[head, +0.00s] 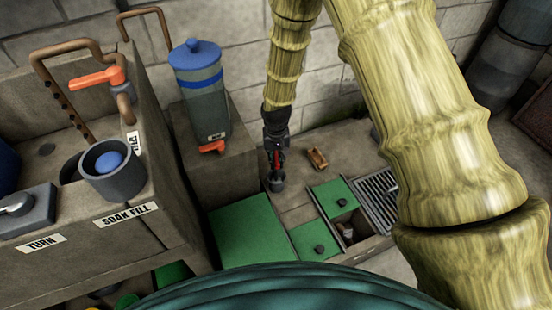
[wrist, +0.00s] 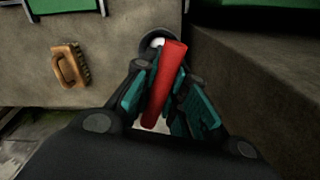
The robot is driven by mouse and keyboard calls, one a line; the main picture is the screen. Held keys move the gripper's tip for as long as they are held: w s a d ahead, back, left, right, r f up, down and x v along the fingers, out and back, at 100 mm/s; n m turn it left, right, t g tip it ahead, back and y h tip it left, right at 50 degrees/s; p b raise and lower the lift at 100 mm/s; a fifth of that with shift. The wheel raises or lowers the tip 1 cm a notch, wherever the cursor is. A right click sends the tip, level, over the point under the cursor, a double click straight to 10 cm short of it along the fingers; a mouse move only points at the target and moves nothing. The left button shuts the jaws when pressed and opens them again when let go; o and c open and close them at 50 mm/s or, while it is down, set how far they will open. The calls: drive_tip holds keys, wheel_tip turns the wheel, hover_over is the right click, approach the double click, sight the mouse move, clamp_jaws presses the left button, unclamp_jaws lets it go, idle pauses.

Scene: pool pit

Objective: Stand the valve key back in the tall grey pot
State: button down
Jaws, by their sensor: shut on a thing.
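My gripper (head: 275,143) hangs pointing down over the stone ledge and is shut on the red valve key (head: 277,160). In the wrist view the red bar of the key (wrist: 165,85) lies between the teal finger pads of my gripper (wrist: 163,88), slanting a little. The grey pot (head: 276,184) stands on the ledge just below the gripper. In the wrist view the round dark rim of the pot (wrist: 147,36) shows past the key's far end, with something pale inside. The key's lower end is at or over the pot's mouth; I cannot tell how deep it is.
A wooden brush (head: 317,159) lies on the ledge to the right of the pot. Green lids (head: 250,232) and an open compartment (head: 350,229) lie in front, with a metal grate (head: 376,196) at right. A blue-lidded dispenser (head: 203,95) stands at left, beside the stone bench.

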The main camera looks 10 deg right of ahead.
drive_tip(key=shift+f, duration=0.45)
idle(0.4)
drive_tip(key=c, duration=1.4)
unclamp_jaws()
drive_tip(key=shift+o, duration=0.2)
drive_tip(key=shift+r+p, duration=3.55)
drive_tip(key=shift+r, duration=0.45)
